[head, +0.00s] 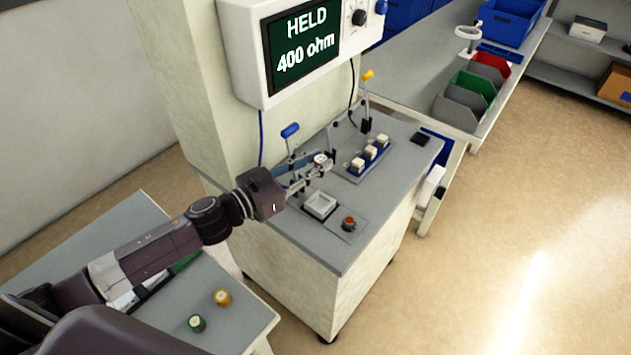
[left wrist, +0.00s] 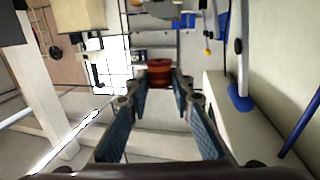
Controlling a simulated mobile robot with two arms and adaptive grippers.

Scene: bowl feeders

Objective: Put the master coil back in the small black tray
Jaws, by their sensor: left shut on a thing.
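In the left wrist view the red-brown coil (left wrist: 160,72) sits between the two fingertips. In the head view it is small and its height above the bench is hard to judge. A small black tray (head: 421,139) lies flat at the bench's right back edge, apart from the gripper. It looks empty. My right gripper is not in view.
A meter display (head: 305,42) reads "HELD 400 ohm". Close by stand a blue-handled lever (head: 290,130), a yellow-handled lever (head: 367,76), a blue rack (head: 353,173) with white-topped pieces, a white square fixture (head: 320,205) and a red button (head: 348,222). Green (head: 197,323) and yellow (head: 222,297) spools stand lower left.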

